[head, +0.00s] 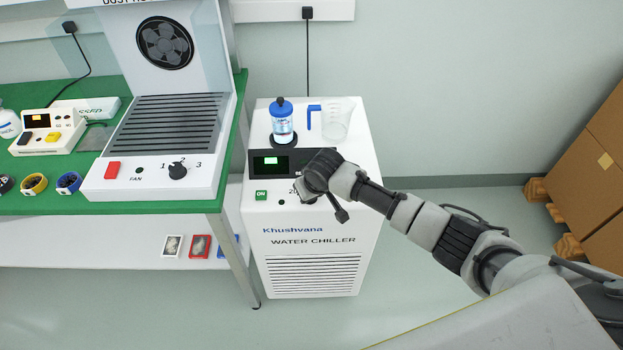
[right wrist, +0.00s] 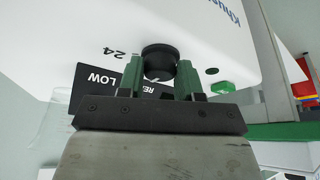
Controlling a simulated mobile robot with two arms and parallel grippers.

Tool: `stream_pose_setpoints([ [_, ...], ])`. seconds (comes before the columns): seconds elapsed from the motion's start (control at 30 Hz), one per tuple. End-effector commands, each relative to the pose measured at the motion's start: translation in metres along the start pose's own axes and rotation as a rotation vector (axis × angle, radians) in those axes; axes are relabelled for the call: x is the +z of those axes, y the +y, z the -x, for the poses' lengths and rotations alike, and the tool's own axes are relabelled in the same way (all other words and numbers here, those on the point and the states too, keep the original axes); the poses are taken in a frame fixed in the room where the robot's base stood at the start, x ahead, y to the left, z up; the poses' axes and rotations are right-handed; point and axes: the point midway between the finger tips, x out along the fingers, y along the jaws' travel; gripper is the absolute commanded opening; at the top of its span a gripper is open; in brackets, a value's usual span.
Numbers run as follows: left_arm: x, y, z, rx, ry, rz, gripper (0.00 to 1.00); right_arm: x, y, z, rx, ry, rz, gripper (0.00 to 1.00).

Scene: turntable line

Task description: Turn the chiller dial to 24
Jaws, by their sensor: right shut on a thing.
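The white water chiller (head: 340,225) stands on the floor in the middle of the head view. Its dark front panel has a small lit display (head: 270,160), too small to read, above a green ON button (head: 261,195). My right gripper (head: 305,192) is at the chiller's front and hides the dial there. In the right wrist view, the black round dial (right wrist: 158,57) sits between the two green fingers of my right gripper (right wrist: 160,72), which is shut on it. A "24" mark (right wrist: 122,54) shows beside the dial. The dial's pointer cannot be made out. My left gripper is out of view.
A bottle with a blue cap (head: 282,122) and a clear jug with a blue handle (head: 336,118) stand on the chiller top. A green bench (head: 225,150) with a fan unit (head: 150,185) is close on the left. Cardboard boxes (head: 590,170) stand far right.

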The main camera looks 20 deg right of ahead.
Motion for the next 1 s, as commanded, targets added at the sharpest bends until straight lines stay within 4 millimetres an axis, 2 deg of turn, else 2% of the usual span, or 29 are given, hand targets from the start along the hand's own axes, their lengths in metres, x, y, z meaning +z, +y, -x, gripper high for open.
stream_pose_setpoints([
  [0.03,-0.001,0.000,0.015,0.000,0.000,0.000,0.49,-0.002,-0.002,0.006,0.015,-0.003,-0.045,0.11],
  [0.4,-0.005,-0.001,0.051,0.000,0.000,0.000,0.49,-0.002,-0.004,0.003,0.150,-0.002,-0.369,0.11],
  [0.63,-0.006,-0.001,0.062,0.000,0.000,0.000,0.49,-0.002,-0.006,0.001,0.232,-0.002,-0.567,0.11],
  [1.0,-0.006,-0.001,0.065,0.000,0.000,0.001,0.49,-0.003,-0.006,-0.001,0.338,0.000,-0.820,0.11],
])
